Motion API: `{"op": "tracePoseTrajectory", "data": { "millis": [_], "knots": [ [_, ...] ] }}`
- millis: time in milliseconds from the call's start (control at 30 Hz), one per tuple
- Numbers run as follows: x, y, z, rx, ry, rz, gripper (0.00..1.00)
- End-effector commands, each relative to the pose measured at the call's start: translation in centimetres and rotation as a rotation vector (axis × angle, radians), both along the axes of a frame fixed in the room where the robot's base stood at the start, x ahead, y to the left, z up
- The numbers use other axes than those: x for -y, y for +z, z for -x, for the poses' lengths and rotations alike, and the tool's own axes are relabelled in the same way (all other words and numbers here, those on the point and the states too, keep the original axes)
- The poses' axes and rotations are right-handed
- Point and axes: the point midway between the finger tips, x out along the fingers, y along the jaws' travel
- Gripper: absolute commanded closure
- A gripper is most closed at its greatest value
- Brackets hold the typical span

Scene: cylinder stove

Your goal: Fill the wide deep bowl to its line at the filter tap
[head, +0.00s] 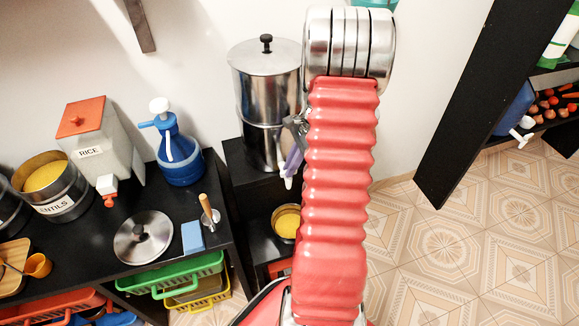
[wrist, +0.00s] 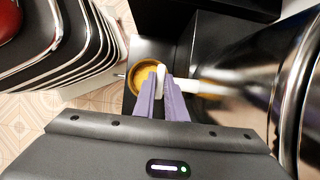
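The filter (head: 262,95) is a tall steel cylinder with a lid, standing on a black stand. Its side fills the right of the wrist view (wrist: 250,55). A white tap (wrist: 200,87) juts from it, with an upright lever (wrist: 160,78). A bowl with a yellow inside (head: 288,222) sits on the lower shelf under the tap. It also shows beyond my fingertips in the wrist view (wrist: 135,77), partly hidden by them. The water level and line cannot be made out. My gripper (wrist: 162,90) has its purple fingers close together on the tap lever. It also shows beside the filter (head: 292,165).
The black counter (head: 90,235) at left holds a rice dispenser (head: 105,140), a lentils pot (head: 60,190), a blue pump jug (head: 178,150) and a loose lid (head: 143,238). A dark shelf frame (head: 470,100) stands at right. Tiled floor (head: 450,250) there is clear.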

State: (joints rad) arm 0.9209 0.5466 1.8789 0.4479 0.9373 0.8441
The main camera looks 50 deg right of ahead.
Motion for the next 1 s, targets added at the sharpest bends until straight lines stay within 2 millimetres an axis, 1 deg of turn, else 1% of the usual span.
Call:
{"op": "tracePoseTrajectory", "data": {
  "millis": [333,667,967,1000],
  "knots": [
    [0.21,0.08,-0.29,0.005,0.011,0.006,1.00],
    [0.30,0.11,-0.58,0.008,0.221,0.008,1.00],
    [0.37,0.17,-0.64,0.010,0.236,0.010,1.00],
    [0.38,0.18,-0.65,0.010,0.236,0.010,0.88]
  ]
}}
